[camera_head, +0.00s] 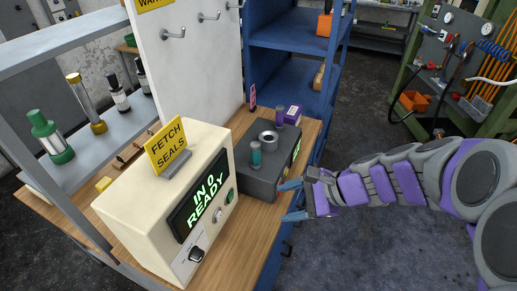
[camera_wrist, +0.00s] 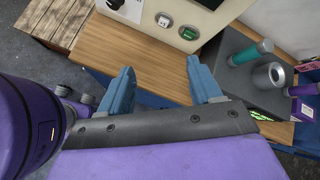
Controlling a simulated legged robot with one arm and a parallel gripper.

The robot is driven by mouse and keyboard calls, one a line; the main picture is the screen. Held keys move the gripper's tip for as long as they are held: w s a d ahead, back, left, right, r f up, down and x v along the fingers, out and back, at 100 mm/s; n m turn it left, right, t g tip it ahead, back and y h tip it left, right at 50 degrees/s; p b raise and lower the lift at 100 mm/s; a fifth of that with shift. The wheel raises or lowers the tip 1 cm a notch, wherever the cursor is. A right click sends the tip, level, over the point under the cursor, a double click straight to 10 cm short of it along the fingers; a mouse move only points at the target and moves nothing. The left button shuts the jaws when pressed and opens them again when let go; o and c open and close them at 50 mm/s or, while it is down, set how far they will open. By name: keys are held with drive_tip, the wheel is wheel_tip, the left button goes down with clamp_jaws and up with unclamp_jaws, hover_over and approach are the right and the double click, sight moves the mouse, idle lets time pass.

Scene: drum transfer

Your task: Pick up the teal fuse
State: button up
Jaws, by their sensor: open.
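The teal fuse (camera_head: 256,155) stands upright on top of a dark grey box (camera_head: 262,183), close to its left end. My gripper (camera_head: 287,201) is in front of the grey box, over the near edge of the wooden bench top.
A grey metal cylinder (camera_head: 268,140) stands beside the fuse on the box. A purple box (camera_head: 292,115) and a dark purple-grey cylinder (camera_head: 280,117) are behind. A cream console (camera_head: 185,200) reading "IN 0 READY" stands left, bearing a yellow "FETCH SEALS" sign (camera_head: 167,146). Clear wood (camera_head: 235,240) lies in front.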

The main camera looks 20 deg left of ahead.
drive_tip(key=w+a+r+m+t+y+p, duration=0.25)
drive_tip(key=w+m, duration=0.45)
drive_tip(key=w, duration=0.5)
drive_tip(key=m+t, duration=0.2)
drive_tip(key=m, duration=0.1)
approach(259, 145)
drive_tip(key=x, duration=0.2)
drive_tip(key=b+x, duration=0.1)
drive_tip(key=x, duration=0.2)
drive_tip(key=b+x, duration=0.1)
drive_tip(key=x, duration=0.2)
drive_tip(key=shift+w+a+r, duration=0.15)
drive_tip(key=shift+w+r, duration=0.1)
drive_tip(key=shift+w, duration=0.05)
drive_tip(key=x, duration=0.1)
drive_tip(key=b+x, duration=0.1)
drive_tip(key=x, duration=0.3)
drive_tip(key=shift+s+f+b, duration=0.3)
drive_tip(key=shift+s+b, duration=0.05)
drive_tip(key=shift+a, duration=0.35)
drive_tip(key=shift+d+r+y, duration=0.15)
drive_tip(key=shift+d+y, duration=0.1)
drive_tip(key=shift+d, duration=0.3)
drive_tip(key=c, duration=0.5)
drive_tip(key=shift+a, duration=0.3)
drive_tip(key=c, duration=0.6)
